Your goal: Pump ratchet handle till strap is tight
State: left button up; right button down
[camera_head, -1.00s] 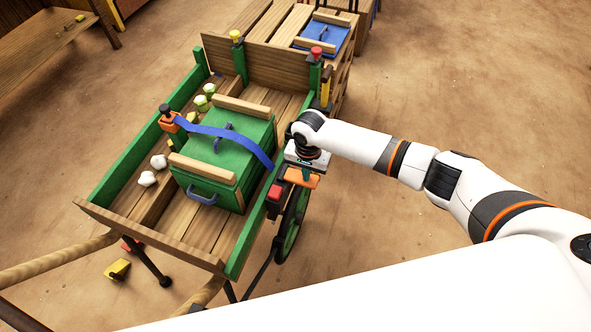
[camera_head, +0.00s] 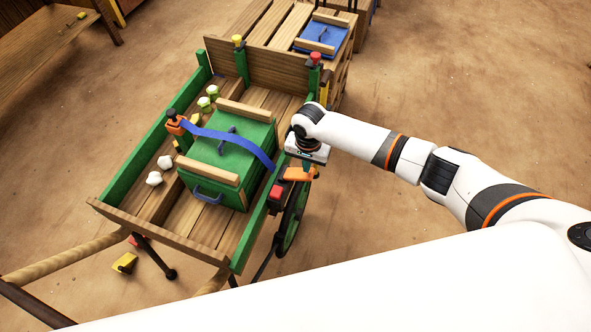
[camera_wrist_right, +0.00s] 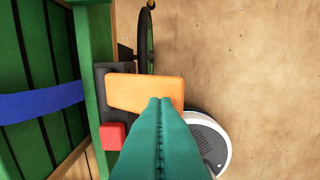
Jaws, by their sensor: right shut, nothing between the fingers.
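The orange ratchet handle (camera_head: 298,174) sits on the cart's right side rail, and it shows flat and broad in the right wrist view (camera_wrist_right: 140,90). A blue strap (camera_head: 222,134) runs in a curve over a green chest (camera_head: 228,165) from an orange fitting (camera_head: 176,125) on the left rail. In the right wrist view the strap (camera_wrist_right: 40,100) disappears toward the rail. My right gripper (camera_head: 307,165) is shut and empty, its teal fingertips (camera_wrist_right: 160,100) overlapping the handle. I cannot tell whether they touch it. My left gripper is not in view.
A red block (camera_head: 276,192) is beside the ratchet, above the cart wheel (camera_head: 291,220). White and green lumps lie on the cart bed left of the chest. A blue-lidded crate (camera_head: 323,35) stands behind. The floor at right is clear.

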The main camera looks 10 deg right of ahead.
aim_at(306, 175)
jog(key=shift+f, duration=0.1)
dwell(0.3)
jog(key=shift+f+b, duration=1.6)
jog(key=shift+f, duration=1.15)
jog(key=shift+r+p, duration=2.85)
jog(key=shift+p, duration=0.3)
notch_tip(306, 175, up, 5)
jog(key=p, duration=0.5)
jog(key=shift+r+p, duration=0.1)
jog(key=shift+p, duration=0.3)
